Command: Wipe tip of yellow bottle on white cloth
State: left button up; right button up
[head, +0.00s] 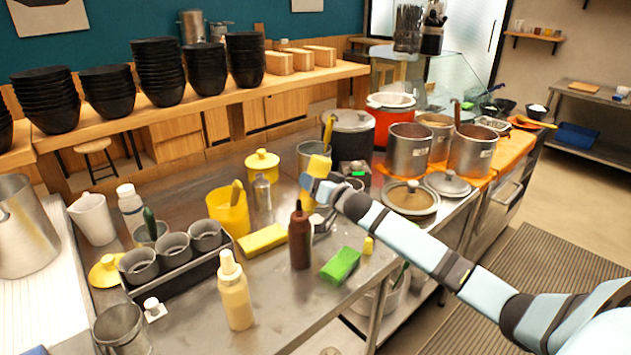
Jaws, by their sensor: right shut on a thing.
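My right gripper (316,180) reaches in from the right over the middle of the steel counter. It is shut on a yellow object (319,165), partly hidden by the gripper; I cannot tell its full shape or where its tip is. A pale yellow squeeze bottle (235,298) with a cream nozzle stands upright at the front of the counter, apart from the gripper. I cannot make out a white cloth. My left gripper is not in view.
A brown bottle (300,238) stands just in front of the gripper. A green sponge (341,265), a yellow block (262,240) and a yellow container (229,212) are nearby. Steel pots (408,151) stand at the back right. A grey cup rack (174,275) is at left.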

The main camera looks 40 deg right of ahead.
jog(key=shift+f, duration=0.45)
dwell(0.3)
jog(key=shift+f, duration=0.25)
dwell(1.1)
jog(key=shift+f, duration=0.1)
dwell(0.5)
jog(key=shift+d+p, duration=0.4)
jog(key=shift+d, duration=0.85)
jog(key=shift+w+d, duration=0.15)
jog(key=shift+d, duration=1.2)
